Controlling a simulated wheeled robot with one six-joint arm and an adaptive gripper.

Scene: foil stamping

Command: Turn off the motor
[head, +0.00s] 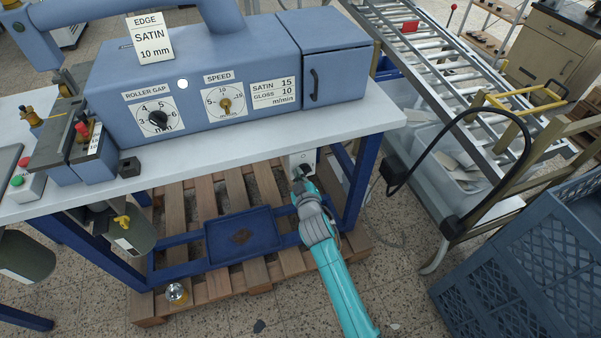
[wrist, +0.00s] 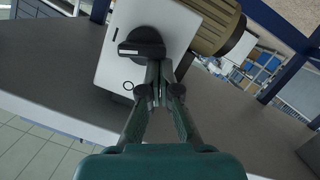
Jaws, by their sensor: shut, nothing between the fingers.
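A white switch box (head: 299,161) hangs under the right end of the table. In the wrist view the switch box (wrist: 105,65) carries a black rotary knob (wrist: 140,48) with a pale line on its left end. A ring mark is printed below-left of the knob and a short bar mark above-left. My gripper (head: 302,175) reaches up to the box from the front. In the wrist view my gripper (wrist: 158,85) is shut and empty, its tips overlapping the knob's lower right edge. Whether they touch it I cannot tell. A ribbed, olive-brown motor-like body (wrist: 208,22) is behind the box.
The table top (head: 390,118) bears the blue machine (head: 225,75) and overhangs the box. A blue table leg (head: 358,185) stands right of my gripper. A blue tray (head: 215,245) and wooden pallet (head: 262,275) lie below. A roller conveyor (head: 440,70) and blue crate (head: 530,270) are right.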

